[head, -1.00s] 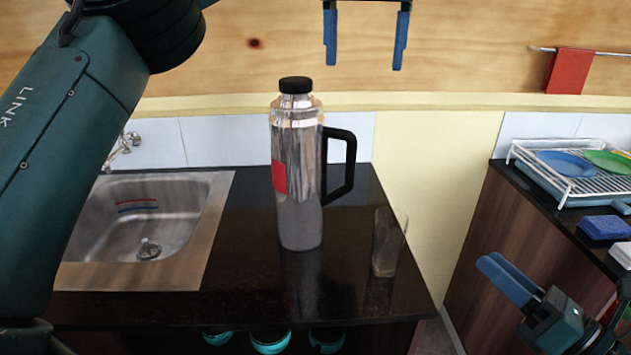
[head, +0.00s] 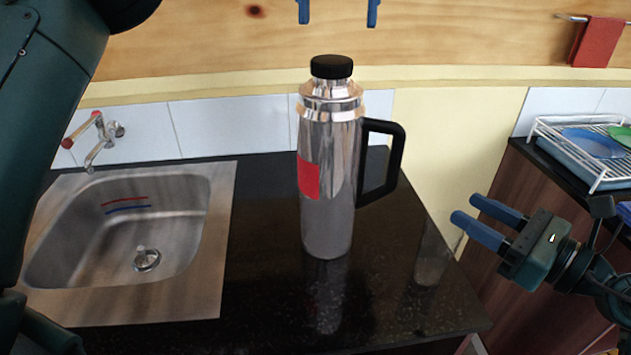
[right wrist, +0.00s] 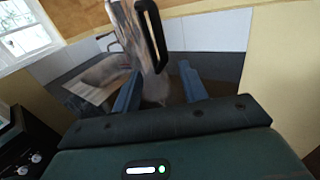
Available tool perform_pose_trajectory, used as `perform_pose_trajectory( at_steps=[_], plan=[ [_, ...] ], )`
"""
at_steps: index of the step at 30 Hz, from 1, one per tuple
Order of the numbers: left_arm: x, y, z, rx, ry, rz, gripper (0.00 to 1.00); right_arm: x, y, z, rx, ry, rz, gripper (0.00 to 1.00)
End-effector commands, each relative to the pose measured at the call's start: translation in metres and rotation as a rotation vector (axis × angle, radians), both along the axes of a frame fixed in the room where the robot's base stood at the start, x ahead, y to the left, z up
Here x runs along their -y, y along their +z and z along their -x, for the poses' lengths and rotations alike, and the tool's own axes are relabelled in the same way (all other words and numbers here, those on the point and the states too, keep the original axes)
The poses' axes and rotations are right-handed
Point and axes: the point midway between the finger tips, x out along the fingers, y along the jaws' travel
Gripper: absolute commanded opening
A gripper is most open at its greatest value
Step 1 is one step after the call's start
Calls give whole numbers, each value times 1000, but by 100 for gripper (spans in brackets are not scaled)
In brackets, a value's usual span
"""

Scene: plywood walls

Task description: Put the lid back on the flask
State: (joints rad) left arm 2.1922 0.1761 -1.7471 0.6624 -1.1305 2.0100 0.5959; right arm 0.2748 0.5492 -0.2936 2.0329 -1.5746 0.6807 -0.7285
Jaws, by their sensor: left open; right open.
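A tall silver flask (head: 327,215) with a red patch and a black handle (head: 395,160) stands upright on the black counter. A black cap (head: 332,67) sits on its top; I see no separate lid. My left gripper (head: 338,12) is open above the flask at the top edge of the head view, only its blue fingertips showing. My right gripper (head: 465,209) is open and empty, to the right of the flask and apart from it. In the right wrist view the flask (right wrist: 132,30) and handle (right wrist: 153,35) show ahead of the open fingers.
A clear glass (head: 432,258) stands on the counter (head: 265,285) right of the flask, close to my right gripper. A sink (head: 75,235) with a tap (head: 95,140) lies to the left. A dish rack (head: 575,150) is on the right counter, beyond a gap.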

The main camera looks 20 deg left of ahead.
Motion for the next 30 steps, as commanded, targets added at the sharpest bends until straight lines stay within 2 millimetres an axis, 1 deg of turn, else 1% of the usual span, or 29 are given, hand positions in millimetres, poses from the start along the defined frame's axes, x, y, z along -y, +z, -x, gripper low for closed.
perform_pose_trajectory(
  at_steps=[16, 20, 23, 30],
  plan=[
    [0, 0, 0, 0, 0, 0, 73, 1, 1, -1, 14, -1, 21, 43],
    [0, 0, 0, 0, 0, 0, 73, -3, 1, -3, 15, 0, 19, 43],
    [0, 0, 0, 0, 0, 0, 73, -12, 1, -9, 13, 0, 17, 43],
    [0, 0, 0, 0, 0, 0, 73, -51, 2, -31, 14, 2, 16, 43]
  ],
)
